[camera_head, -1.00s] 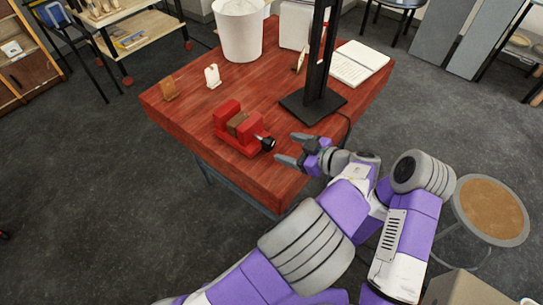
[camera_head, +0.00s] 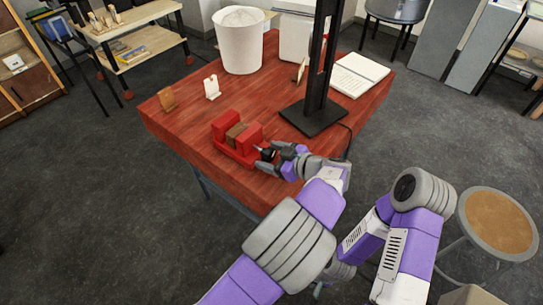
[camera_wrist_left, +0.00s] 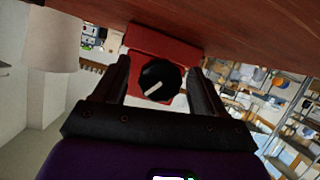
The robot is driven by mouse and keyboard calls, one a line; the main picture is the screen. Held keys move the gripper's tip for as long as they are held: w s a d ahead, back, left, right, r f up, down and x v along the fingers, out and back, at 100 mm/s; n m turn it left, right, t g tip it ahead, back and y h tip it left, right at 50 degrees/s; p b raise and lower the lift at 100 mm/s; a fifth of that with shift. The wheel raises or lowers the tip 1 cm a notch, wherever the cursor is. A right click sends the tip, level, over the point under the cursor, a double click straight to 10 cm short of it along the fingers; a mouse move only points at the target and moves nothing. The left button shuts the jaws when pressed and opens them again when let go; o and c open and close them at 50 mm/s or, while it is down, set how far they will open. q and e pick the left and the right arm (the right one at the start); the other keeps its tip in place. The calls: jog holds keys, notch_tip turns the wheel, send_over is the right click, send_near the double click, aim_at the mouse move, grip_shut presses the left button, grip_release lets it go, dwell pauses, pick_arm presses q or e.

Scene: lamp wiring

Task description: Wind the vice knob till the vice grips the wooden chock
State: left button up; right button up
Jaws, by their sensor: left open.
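The red vice (camera_head: 228,152) sits on the red-brown table near its front edge. The brown wooden chock (camera_head: 236,132) stands between its two red jaws; I cannot tell whether both jaws touch it. The black knob (camera_head: 267,154) faces my left gripper (camera_head: 264,161), which is at the knob with its fingers open. In the left wrist view, the round knob (camera_wrist_left: 160,80) with a white mark lies between the open fingertips (camera_wrist_left: 160,82), with a visible gap on each side. The red vice (camera_wrist_left: 165,45) shows behind it.
The table (camera_head: 190,130) also bears a black stand (camera_head: 314,118) close behind my gripper, a white bin (camera_head: 240,42), an open book (camera_head: 357,74) and two small holders (camera_head: 211,88). A round stool (camera_head: 498,222) stands at the right.

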pick_arm(q)
jog(key=shift+c, duration=0.3)
jog(key=c, duration=1)
jog(key=shift+m+g+y+p, duration=0.5)
jog(key=shift+m+p, duration=0.2)
jog(key=shift+m, duration=0.4)
jog(key=shift+m+g+y+p, duration=0.65)
jog(key=shift+m+p, duration=0.25)
jog(key=shift+m, duration=0.3)
jog(key=o, duration=1.1)
jog(key=shift+c, duration=0.2)
